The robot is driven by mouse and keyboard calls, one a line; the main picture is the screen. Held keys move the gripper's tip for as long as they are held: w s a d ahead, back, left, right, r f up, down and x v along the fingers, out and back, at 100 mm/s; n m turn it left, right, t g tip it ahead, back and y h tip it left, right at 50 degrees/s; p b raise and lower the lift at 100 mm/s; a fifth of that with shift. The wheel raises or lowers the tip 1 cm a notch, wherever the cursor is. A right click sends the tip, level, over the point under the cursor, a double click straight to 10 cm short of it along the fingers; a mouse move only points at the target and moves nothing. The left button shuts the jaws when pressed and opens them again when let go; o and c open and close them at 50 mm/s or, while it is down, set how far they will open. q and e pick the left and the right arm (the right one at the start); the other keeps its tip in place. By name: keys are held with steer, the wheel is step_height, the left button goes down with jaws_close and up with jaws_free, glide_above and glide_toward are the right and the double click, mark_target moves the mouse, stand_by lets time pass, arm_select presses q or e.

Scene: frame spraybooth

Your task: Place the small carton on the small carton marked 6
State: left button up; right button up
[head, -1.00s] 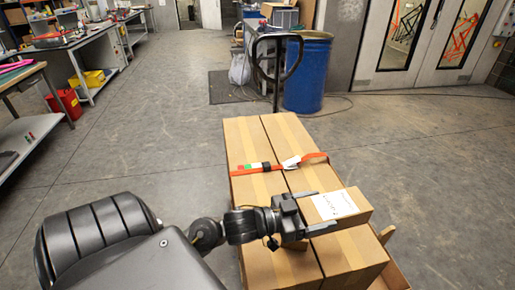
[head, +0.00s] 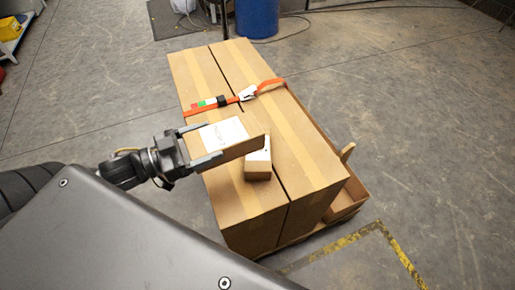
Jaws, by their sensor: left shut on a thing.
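My left gripper (head: 205,143) is shut on a small brown carton (head: 226,133) with a white label on its top, held over the large boxes. A second small carton (head: 258,169) stands on the large boxes, just right of and below the held one in the picture. The held carton hides part of it. A white label shows on it, but I cannot read a 6. I cannot tell whether the two small cartons touch. My right gripper is not in view.
Two long brown boxes (head: 300,150) lie side by side under an orange strap (head: 270,84) with a buckle. A wooden tray edge (head: 349,195) sticks out on their right. A blue drum (head: 257,18) stands behind. The floor to the right is clear.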

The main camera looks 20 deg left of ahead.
mark_target(228, 132)
arm_select(q)
steer(key=shift+s+d+r+m+g+h, duration=0.15)
steer(key=shift+s+r+m+g+h, duration=0.15)
steer(key=shift+s, duration=0.35)
steer(key=shift+w+f+b, duration=0.2)
steer(key=shift+b, duration=0.15)
steer(key=w+f+b, duration=0.1)
steer(key=w+b, duration=0.1)
steer(key=w+d+f+b, duration=0.1)
steer(key=w+b, duration=0.1)
steer(key=b, duration=0.1)
steer(key=w+f+b, duration=0.1)
steer(key=w+b, duration=0.1)
steer(key=b, duration=0.1)
steer(key=shift+w+d+f, duration=0.15)
steer(key=shift+w+f, duration=0.1)
steer(key=shift+f, duration=0.05)
steer(key=shift+w+d+r+p, duration=0.1)
steer(key=shift+w+r+p, duration=0.1)
steer(key=shift+w+p, duration=0.5)
steer(key=w+d+f, duration=0.1)
steer(key=w+f, duration=0.4)
steer(key=f, duration=0.4)
steer(key=shift+w+d+f+b, duration=0.15)
steer(key=shift+w+f+b, duration=0.05)
steer(key=shift+b, duration=0.15)
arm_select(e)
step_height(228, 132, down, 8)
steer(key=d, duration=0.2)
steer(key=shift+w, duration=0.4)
